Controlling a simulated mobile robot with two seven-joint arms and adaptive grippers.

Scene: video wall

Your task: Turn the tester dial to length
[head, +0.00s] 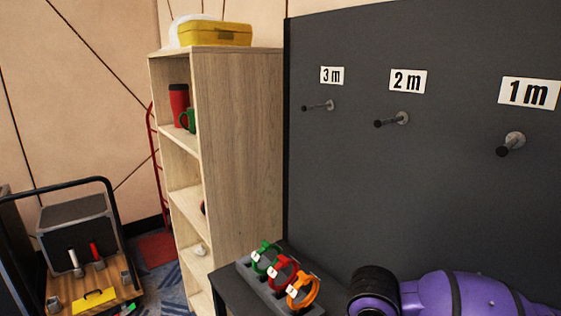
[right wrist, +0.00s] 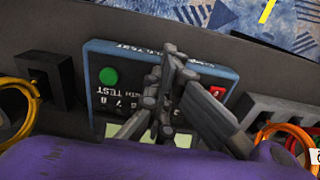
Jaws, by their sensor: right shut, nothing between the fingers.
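The tester (right wrist: 120,62) is a dark box with a blue edge, seen upside down in the right wrist view. It has a green round button (right wrist: 108,76) on the left, a red part (right wrist: 216,92) on the right, white lettering including "TEST", and a pale panel at the bottom. My right gripper (right wrist: 167,72) is shut and empty, in front of the middle of the tester. It hides that area, so I cannot make out the dial or its setting. Whether the fingers touch the tester is unclear. My left gripper is not in view.
Green (head: 264,254), red (head: 283,273) and orange (head: 303,292) cable loops sit in a dark rack. A yellow loop (right wrist: 22,122) lies left of the tester. Pegs labelled 3 m (head: 332,75), 2 m (head: 407,80) and 1 m (head: 529,92) are empty. A shelf (head: 235,150) stands left.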

